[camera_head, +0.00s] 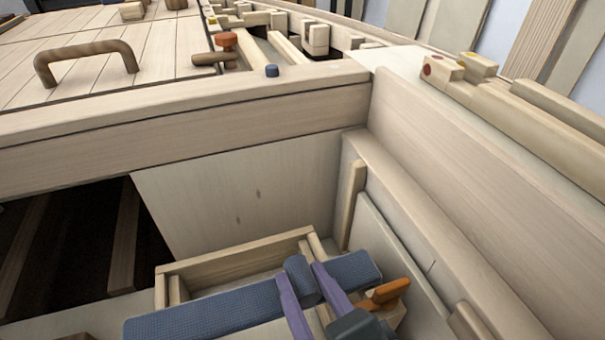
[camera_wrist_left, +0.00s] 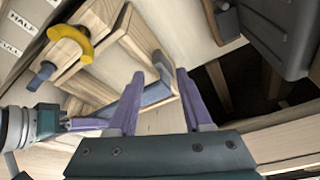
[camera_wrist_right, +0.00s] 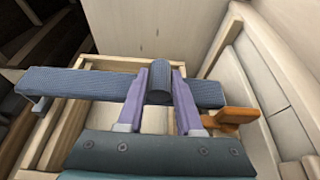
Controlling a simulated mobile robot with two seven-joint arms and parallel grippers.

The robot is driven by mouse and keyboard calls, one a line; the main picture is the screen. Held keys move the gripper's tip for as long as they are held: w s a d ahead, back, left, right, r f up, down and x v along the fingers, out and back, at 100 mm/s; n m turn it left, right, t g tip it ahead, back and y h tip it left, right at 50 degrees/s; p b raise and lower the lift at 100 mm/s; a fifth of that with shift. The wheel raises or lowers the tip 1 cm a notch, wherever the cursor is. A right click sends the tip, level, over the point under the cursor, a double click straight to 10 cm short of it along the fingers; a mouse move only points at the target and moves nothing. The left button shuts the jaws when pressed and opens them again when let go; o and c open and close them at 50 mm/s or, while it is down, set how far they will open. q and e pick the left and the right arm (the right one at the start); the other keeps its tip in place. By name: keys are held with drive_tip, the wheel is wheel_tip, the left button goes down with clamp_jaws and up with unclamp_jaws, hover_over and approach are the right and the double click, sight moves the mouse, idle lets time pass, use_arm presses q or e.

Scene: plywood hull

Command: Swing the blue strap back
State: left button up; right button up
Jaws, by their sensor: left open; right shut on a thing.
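The blue strap (camera_head: 215,313) is a long textured bar lying across an open wooden box. A raised round blue grip (camera_head: 301,280) stands on it. My right gripper (camera_head: 300,272) is shut on this grip, one purple finger on each side. In the right wrist view the strap (camera_wrist_right: 85,85) runs out to both sides of the fingers, with the grip (camera_wrist_right: 159,84) between them. My left gripper (camera_wrist_left: 160,74) is open and empty in the left wrist view. It is outside the head view.
The wooden box (camera_head: 235,262) sits in a recess against a tall side wall (camera_head: 470,190). An orange latch (camera_head: 385,294) is just right of the strap. A brown handle (camera_head: 86,60) is on the deck. A yellow handle (camera_wrist_left: 72,42) shows in the left wrist view.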

clamp_jaws()
idle(0.9)
